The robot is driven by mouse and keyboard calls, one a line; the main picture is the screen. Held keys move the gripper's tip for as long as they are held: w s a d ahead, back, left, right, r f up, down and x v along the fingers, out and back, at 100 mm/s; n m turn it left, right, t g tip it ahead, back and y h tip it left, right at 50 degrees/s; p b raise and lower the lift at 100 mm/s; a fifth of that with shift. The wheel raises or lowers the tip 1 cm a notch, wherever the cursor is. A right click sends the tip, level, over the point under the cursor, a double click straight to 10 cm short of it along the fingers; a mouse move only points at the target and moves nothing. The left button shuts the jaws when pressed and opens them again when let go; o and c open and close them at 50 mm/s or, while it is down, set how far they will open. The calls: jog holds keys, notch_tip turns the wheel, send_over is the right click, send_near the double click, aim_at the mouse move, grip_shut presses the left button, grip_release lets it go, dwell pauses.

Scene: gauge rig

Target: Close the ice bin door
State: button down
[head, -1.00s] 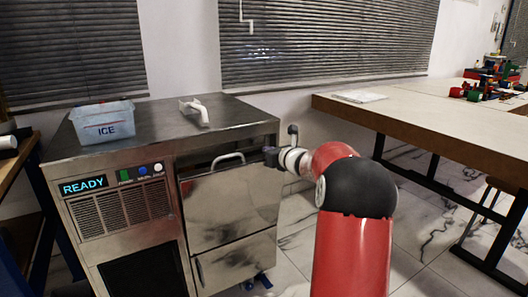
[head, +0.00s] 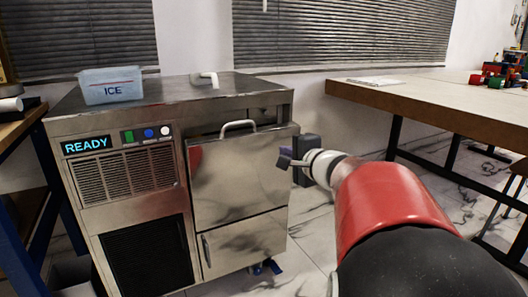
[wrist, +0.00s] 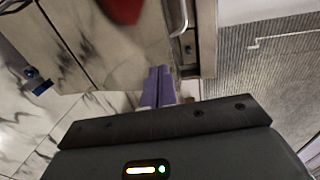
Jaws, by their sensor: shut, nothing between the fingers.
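The ice bin door (head: 232,178) is the upper steel panel on the right of the ice machine's front, with a bar handle (head: 240,125) at its top. A dark gap shows above its top edge, and its top right corner juts past the cabinet side, so it looks slightly ajar with its top leaning out. My gripper (head: 286,160) is shut and empty at the door's right edge, below the top corner. In the wrist view its closed fingers (wrist: 158,85) lie close to the door edge, with the handle (wrist: 179,16) beyond. I cannot tell whether they touch.
The ice machine (head: 95,127) has a READY display and buttons. A clear ICE tub (head: 110,88) and a white scoop (head: 207,78) sit on top. A lower panel (head: 245,242) is below the door. A workbench (head: 430,98) stands right; floor between is clear.

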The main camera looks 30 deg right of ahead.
jog(key=p, duration=0.1)
send_near(255, 129)
jog(key=w+f, duration=0.3)
jog(key=shift+w+a, duration=0.15)
jog(key=shift+w, duration=0.9)
jog(key=shift+w+r+p, duration=0.15)
jog(key=shift+r+p, duration=0.05)
jog(key=shift+p, duration=0.35)
jog(key=shift+g, duration=0.8)
jog(key=w+p, duration=0.2)
jog(key=p, duration=0.1)
jog(key=w+r+p, duration=0.1)
jog(key=w+p, duration=0.1)
jog(key=p, duration=0.1)
jog(key=shift+a+r, duration=0.1)
jog(key=shift+r, duration=0.05)
jog(key=shift+w+g+p, duration=0.3)
jog(key=shift+w+p, duration=0.5)
jog(key=shift+p, duration=0.25)
